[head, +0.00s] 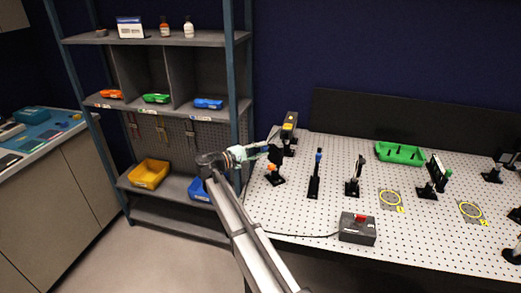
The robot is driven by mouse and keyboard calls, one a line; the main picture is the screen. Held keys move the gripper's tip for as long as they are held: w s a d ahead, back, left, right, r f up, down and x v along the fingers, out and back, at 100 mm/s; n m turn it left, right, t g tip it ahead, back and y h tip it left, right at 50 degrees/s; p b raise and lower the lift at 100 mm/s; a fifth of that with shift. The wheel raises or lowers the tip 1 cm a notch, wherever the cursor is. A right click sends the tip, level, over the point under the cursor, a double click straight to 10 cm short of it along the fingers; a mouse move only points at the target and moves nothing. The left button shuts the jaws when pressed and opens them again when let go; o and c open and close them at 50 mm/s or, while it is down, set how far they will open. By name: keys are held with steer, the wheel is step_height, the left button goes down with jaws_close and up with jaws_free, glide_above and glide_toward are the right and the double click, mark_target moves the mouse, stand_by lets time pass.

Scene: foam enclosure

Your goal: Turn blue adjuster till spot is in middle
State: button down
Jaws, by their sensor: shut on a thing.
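My gripper (272,154) reaches in from the left over the left part of the white perforated table. It is shut at the upper part of a black optic mount (276,180) that has an orange part (271,167). The fingers hide what they hold, and I cannot tell its colour. A blue part (318,156) tops a separate slim black post (314,186) just to the right, apart from my gripper. Another mount on the right has a green knob (448,173). No light spot can be made out.
A laser-like box (289,125) stands behind my gripper. A grey control box (357,229) with a red switch sits at the front edge. A green tray (399,153) and more mounts stand to the right. A shelf unit (180,40) stands left.

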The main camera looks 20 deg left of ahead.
steer(key=shift+n, duration=0.6)
steer(key=c, duration=0.9)
jaws_free()
steer(key=v, duration=1.2)
